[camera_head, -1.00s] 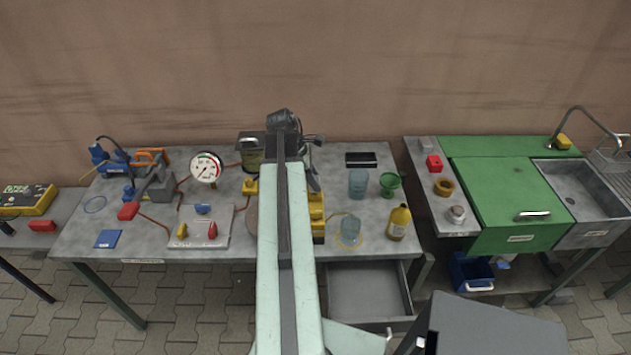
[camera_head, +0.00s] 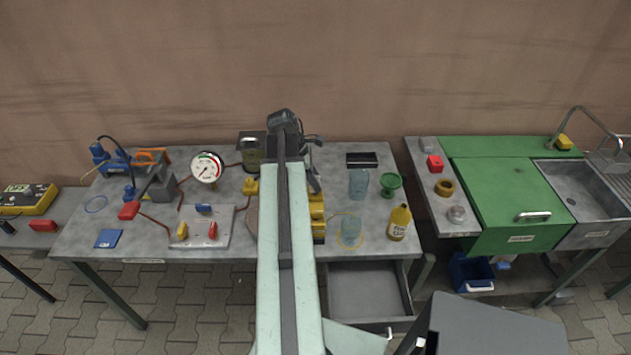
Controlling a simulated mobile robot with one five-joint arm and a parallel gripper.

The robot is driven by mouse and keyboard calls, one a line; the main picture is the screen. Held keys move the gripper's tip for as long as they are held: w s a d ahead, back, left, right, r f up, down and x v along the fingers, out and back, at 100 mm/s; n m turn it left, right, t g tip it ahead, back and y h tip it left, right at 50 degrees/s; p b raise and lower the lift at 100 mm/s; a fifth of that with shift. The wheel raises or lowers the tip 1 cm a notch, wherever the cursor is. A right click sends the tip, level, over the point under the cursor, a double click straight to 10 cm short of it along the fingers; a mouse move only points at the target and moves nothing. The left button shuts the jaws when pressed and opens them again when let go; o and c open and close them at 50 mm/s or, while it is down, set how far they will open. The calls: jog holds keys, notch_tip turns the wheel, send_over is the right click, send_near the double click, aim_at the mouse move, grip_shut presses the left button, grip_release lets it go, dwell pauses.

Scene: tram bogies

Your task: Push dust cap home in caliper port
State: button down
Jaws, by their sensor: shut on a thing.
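My arm reaches up the middle of the view and covers the centre of the workbench. My gripper (camera_head: 313,182) shows only in part as a dark shape beside the arm, over the back end of a yellow block. This yellow block (camera_head: 318,218), apparently the caliper, stands on the bench, its left side hidden behind my arm. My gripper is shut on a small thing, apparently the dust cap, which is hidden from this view. I cannot see the caliper port, or whether the cap touches it.
On the workbench (camera_head: 335,162), a gauge (camera_head: 207,168) and a valve plate (camera_head: 190,240) stand left of my arm. A clear cup (camera_head: 358,183), a green funnel (camera_head: 391,184) and a yellow bottle (camera_head: 399,222) stand to the right. An open drawer (camera_head: 365,290) juts out below.

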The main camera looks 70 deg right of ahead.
jog(key=shift+f+b, duration=0.65)
jog(key=c, duration=0.9)
grip_release()
jog(key=shift+r, duration=0.15)
jog(key=p+v, duration=0.7)
jog(key=shift+w+r, duration=0.15)
jog(key=shift+r, duration=0.1)
